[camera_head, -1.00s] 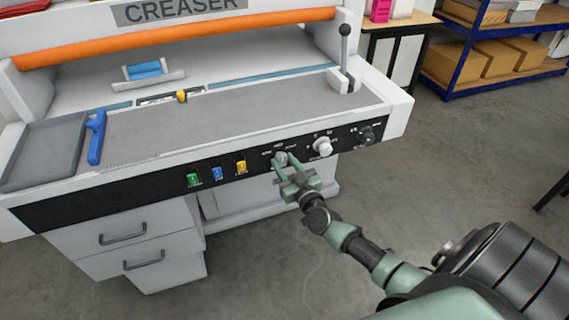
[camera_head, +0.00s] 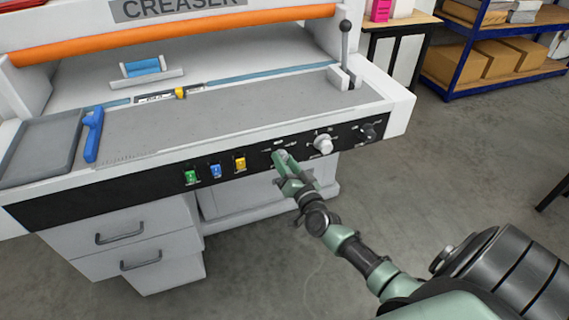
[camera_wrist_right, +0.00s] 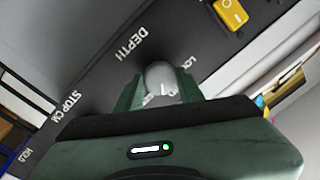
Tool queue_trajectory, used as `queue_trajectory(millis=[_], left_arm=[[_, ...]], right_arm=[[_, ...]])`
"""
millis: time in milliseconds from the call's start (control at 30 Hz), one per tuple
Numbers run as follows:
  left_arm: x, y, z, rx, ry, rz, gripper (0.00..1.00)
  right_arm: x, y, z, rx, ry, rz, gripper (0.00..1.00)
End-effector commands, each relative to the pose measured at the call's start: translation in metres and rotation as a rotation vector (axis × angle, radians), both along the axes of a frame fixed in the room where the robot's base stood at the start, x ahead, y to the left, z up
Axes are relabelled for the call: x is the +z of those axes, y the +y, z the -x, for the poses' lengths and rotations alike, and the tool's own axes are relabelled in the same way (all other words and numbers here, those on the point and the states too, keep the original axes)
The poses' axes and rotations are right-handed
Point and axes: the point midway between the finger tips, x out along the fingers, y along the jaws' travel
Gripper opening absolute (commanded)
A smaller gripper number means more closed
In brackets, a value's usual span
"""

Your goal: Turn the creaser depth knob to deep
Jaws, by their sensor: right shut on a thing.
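The creaser (camera_head: 225,110) stands across the left and middle of the head view, with a dark control panel along its front. The grey depth knob (camera_wrist_right: 161,74) shows in the wrist view beside the white word DEPTH. My right gripper (camera_head: 282,160) is at this knob, its fingers shut on it from two sides; in the wrist view the fingers (camera_wrist_right: 158,92) flank it. In the head view the fingers largely cover the knob. Its pointer and the setting it stands at cannot be made out. My left gripper is not in view.
A white knob (camera_head: 323,145) and a black knob (camera_head: 368,131) sit right of the gripper. Green (camera_head: 191,177), blue (camera_head: 215,171) and yellow (camera_head: 239,164) switches sit left. A lever (camera_head: 345,45) rises at the creaser's right end. Open floor lies to the right.

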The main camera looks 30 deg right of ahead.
Motion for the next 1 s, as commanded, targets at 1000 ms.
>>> queue_trajectory(millis=[1000], left_arm=[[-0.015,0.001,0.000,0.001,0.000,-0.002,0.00]], right_arm=[[-0.003,0.002,0.000,0.002,-0.096,-0.416,0.00]])
